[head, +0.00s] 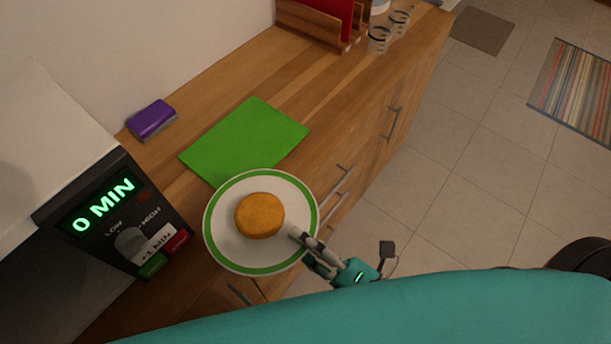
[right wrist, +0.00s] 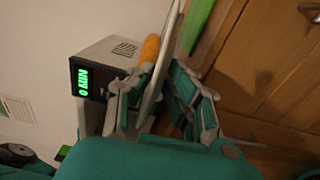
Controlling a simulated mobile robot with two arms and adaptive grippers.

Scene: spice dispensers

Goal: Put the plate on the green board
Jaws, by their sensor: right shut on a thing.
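A white plate with a green rim band (head: 223,246) carries a round orange-brown food item (head: 259,215) in the head view. My right gripper (head: 301,238) is shut on the plate's right edge. In the right wrist view the plate shows edge-on (right wrist: 157,75) between the fingers (right wrist: 152,100). The green board (head: 245,138) lies flat on the wooden counter, just beyond the plate, which overlaps the board's near edge in the picture. How high the plate is above the counter is hard to tell. My left gripper is not in view.
A microwave (head: 120,215) reading "0 MIN" stands close to the left of the plate. A purple packet (head: 152,120) lies left of the board. Glasses (head: 379,40) and a wooden rack (head: 315,22) stand at the far end. Bare counter lies beyond the board.

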